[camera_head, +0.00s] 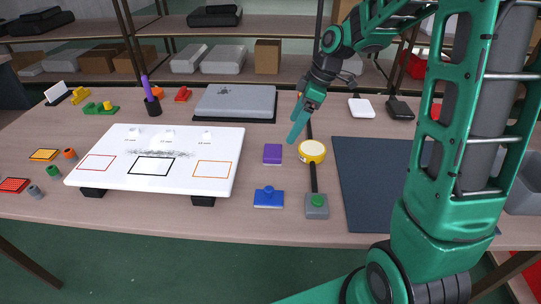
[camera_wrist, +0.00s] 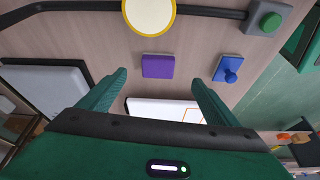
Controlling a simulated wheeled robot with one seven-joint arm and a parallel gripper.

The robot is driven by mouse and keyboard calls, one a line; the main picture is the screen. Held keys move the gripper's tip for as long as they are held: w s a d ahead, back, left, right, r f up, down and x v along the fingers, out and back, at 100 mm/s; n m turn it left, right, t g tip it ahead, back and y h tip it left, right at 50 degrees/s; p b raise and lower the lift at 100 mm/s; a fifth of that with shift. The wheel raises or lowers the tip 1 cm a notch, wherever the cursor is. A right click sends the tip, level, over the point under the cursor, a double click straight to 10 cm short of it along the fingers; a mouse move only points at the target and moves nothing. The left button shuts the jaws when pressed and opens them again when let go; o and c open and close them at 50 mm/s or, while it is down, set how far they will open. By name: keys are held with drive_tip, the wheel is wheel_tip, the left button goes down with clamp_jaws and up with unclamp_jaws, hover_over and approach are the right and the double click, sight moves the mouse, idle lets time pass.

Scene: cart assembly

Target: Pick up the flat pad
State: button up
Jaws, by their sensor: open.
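The flat pad seems to be the small purple square (camera_head: 272,154) lying flat on the table right of the white board. It also shows in the wrist view (camera_wrist: 157,66), ahead of the fingers and about midway between them. My gripper (camera_head: 295,125) hangs above the table, just behind and right of the pad in the head view. In the wrist view my gripper (camera_wrist: 158,78) has its two green fingers wide apart with nothing between them. The pad looks free of both fingers.
A yellow-rimmed round lamp (camera_head: 312,152) stands close right of the pad, its dark arm running to a green-button box (camera_head: 317,206). A blue block with a knob (camera_head: 268,198) lies in front. The white board (camera_head: 215,150) is left; a dark mat (camera_head: 375,185) is right.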

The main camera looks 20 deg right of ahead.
sight(273, 151)
drive_tip(key=shift+n, duration=0.5)
drive_tip(key=x, duration=0.4)
drive_tip(key=a+x, duration=0.1)
drive_tip(key=x, duration=0.3)
drive_tip(key=w+x, duration=0.1)
drive_tip(key=x, duration=0.3)
drive_tip(key=shift+a+r, duration=0.15)
drive_tip(key=shift+r, duration=0.2)
drive_tip(key=c, duration=1.2)
